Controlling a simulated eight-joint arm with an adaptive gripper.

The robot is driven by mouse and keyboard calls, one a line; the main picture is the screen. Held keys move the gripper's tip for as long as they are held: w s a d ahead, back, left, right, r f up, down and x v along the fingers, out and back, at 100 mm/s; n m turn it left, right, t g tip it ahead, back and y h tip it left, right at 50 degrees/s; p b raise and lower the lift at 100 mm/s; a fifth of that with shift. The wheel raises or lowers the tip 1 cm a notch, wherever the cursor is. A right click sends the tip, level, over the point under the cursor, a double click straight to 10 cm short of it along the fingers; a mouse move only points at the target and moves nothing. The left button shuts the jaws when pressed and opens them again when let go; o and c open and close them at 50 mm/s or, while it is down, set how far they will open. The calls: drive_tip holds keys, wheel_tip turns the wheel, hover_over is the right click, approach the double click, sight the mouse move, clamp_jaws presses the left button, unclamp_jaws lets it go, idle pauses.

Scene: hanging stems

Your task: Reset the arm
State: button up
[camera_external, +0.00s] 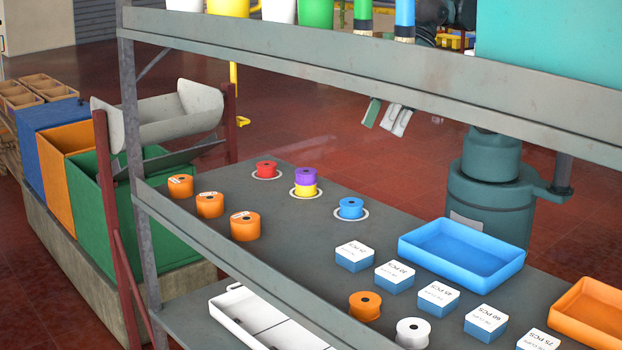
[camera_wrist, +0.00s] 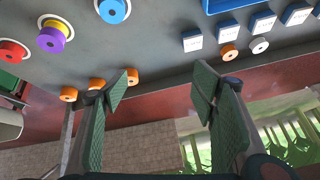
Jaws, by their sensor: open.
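My gripper (camera_external: 385,117) hangs behind the upper shelf board in the external view, above the far side of the worktable and apart from everything on it. Its two fingers are spread. In the wrist view my gripper (camera_wrist: 162,92) is open, with bare table edge and floor between the fingers and nothing held. The upper part of my arm is partly hidden by the shelf and by a teal panel in the external view.
The grey table (camera_external: 300,215) carries a red spool (camera_external: 266,170), a purple spool (camera_external: 305,176) on a yellow one (camera_external: 305,190), a blue spool (camera_external: 351,208), several orange spools, labelled boxes and a blue tray (camera_external: 462,252). Shelf boards (camera_external: 380,60) cross in front.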

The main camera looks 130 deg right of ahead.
drive_tip(key=s+a+f+n, duration=0.1)
drive_tip(key=s+a+n, duration=0.2)
drive_tip(key=s, duration=0.2)
drive_tip(key=shift+s+a+n+t, duration=0.15)
drive_tip(key=shift+s+n+t, duration=0.1)
drive_tip(key=shift+n+t, duration=0.05)
drive_tip(key=shift+f, duration=0.1)
idle(0.9)
